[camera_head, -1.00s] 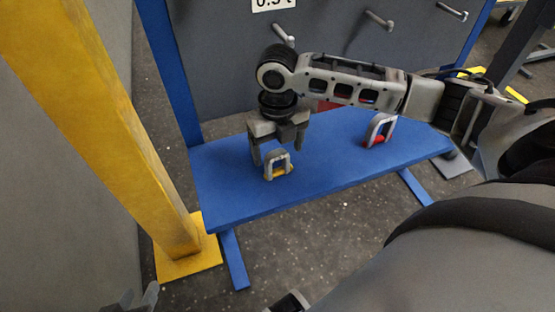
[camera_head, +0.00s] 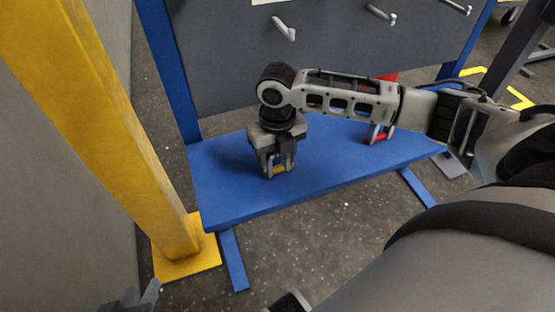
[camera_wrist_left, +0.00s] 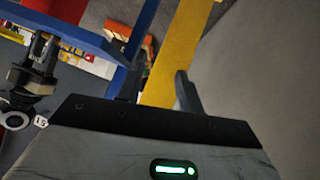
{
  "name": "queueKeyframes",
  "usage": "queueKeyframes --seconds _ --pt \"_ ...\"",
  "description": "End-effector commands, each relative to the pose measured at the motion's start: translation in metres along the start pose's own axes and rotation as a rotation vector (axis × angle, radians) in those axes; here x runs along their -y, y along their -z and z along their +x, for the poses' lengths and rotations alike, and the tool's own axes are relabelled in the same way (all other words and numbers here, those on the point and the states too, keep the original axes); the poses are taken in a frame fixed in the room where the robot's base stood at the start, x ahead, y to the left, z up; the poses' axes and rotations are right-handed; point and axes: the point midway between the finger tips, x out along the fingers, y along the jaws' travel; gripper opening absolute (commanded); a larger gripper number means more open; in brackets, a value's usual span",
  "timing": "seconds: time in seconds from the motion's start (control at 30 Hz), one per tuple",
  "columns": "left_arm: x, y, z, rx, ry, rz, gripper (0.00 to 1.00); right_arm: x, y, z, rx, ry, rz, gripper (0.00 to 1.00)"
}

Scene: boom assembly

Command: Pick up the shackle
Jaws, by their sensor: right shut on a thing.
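The small grey shackle with a yellow pin (camera_head: 280,170) stands on the left part of the blue bench (camera_head: 225,190). My right gripper (camera_head: 277,160) points down over it and is shut on it, with the fingers hiding much of its body. A second, larger shackle with red parts (camera_head: 377,136) stands further right on the bench, partly behind my right arm. My left gripper (camera_head: 137,298) shows only at the bottom left edge, away from the bench. In the left wrist view its fingers (camera_wrist_left: 158,88) are apart with nothing between them.
A grey panel with several metal pegs (camera_head: 285,30) rises behind the bench. A yellow post (camera_head: 110,120) stands to its left. The bench between the shackles is clear.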

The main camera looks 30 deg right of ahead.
Motion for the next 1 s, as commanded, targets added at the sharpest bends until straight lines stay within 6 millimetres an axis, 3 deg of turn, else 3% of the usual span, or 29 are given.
queueKeyframes --seconds 0.27,0.43,0.7,1.0 --pt "0.0 -0.004 -0.001 0.024 0.001 -0.001 0.36 0.0 -0.001 -0.011 0.003 -0.001 0.001 0.21" --pt "0.002 -0.004 -0.005 0.056 0.013 -0.001 0.36 0.0 -0.002 -0.038 0.004 -0.001 0.001 0.21" --pt "0.001 0.033 -0.035 -0.033 0.047 0.006 0.36 0.035 0.039 -0.098 0.003 0.005 0.001 0.21" --pt "0.002 0.05 -0.055 -0.085 0.075 0.008 0.36 0.076 0.092 -0.123 -0.002 0.005 0.001 0.21"
